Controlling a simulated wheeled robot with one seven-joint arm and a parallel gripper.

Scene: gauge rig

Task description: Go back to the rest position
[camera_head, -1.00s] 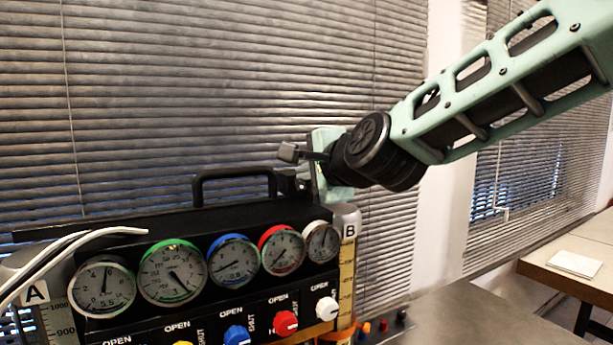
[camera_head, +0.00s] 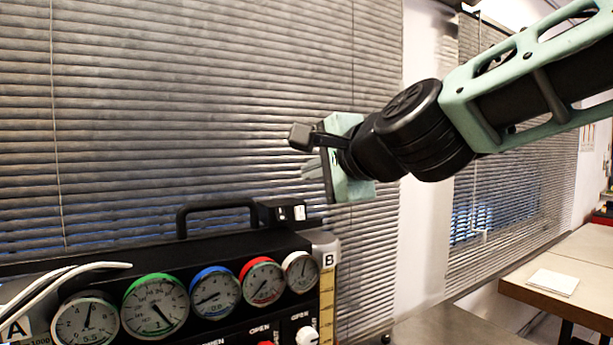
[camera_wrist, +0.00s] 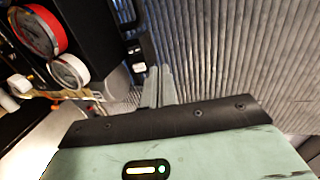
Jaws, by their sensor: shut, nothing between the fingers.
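My gripper (camera_head: 312,168) is above the right end of the gauge rig, in front of the blinds, and holds nothing. In the wrist view its two grey fingers (camera_wrist: 160,86) lie together, shut. The black gauge rig (camera_head: 150,262) stands at the lower left, with a row of round dials rimmed in white, green, blue and red. My gripper is apart from the rig. The rig's lower front is cut off by the picture's edge.
A black carry handle (camera_head: 216,207) rises from the rig's top, left of my gripper. White cables (camera_head: 62,275) cross its left end. A wooden table (camera_head: 575,275) with a white sheet (camera_head: 553,282) is at the right. Blinds (camera_head: 200,90) fill the back.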

